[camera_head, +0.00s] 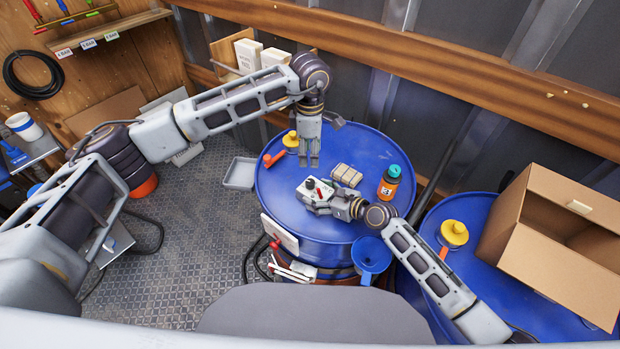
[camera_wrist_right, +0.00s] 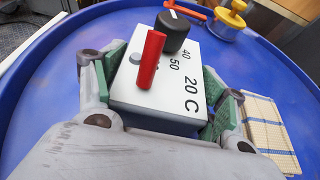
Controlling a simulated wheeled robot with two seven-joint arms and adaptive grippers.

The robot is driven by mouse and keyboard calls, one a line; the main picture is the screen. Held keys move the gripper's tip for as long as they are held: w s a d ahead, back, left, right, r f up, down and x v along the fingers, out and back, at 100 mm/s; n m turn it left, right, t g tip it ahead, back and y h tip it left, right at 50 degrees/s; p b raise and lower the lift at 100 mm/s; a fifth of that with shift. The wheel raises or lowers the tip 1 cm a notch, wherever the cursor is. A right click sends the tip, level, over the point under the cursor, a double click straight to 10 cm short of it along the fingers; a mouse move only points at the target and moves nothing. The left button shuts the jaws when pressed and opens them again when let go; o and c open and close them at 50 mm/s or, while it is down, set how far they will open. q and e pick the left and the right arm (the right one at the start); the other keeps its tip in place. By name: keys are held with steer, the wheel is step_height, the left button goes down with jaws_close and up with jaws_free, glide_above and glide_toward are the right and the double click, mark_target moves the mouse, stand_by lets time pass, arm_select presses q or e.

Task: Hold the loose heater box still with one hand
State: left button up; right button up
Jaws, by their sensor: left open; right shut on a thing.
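The heater box (camera_head: 314,186) is a small white box with a black knob, a red lever and the marks 20 C, 40 and 50. It rests on the top of the blue drum (camera_head: 275,190). In the right wrist view the heater box (camera_wrist_right: 185,85) sits between the green-padded fingers of my right gripper (camera_wrist_right: 160,98), which is shut on its two sides. My right gripper (camera_head: 322,198) reaches it from the right in the head view. My left gripper (camera_head: 309,162) is open and empty, pointing down just behind the box; any gap between them is hard to judge.
On the drum are a wrapped tan bundle (camera_head: 347,175), an orange bottle with a teal cap (camera_head: 389,182), a yellow cap (camera_head: 291,139) and a red handle (camera_head: 273,159). A blue funnel (camera_head: 371,254) hangs at the front rim. An open cardboard box (camera_head: 555,250) stands right.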

mark_target(310, 181)
steer(key=shift+f, duration=0.1)
arm_select(q)
steer(key=m, duration=1.2)
steer(key=shift+w, duration=0.1)
steer(key=shift+f, duration=0.2)
stand_by(0.4)
steer(key=shift+f, duration=5.85)
steer(key=c, duration=1)
steer(key=shift+c, duration=0.2)
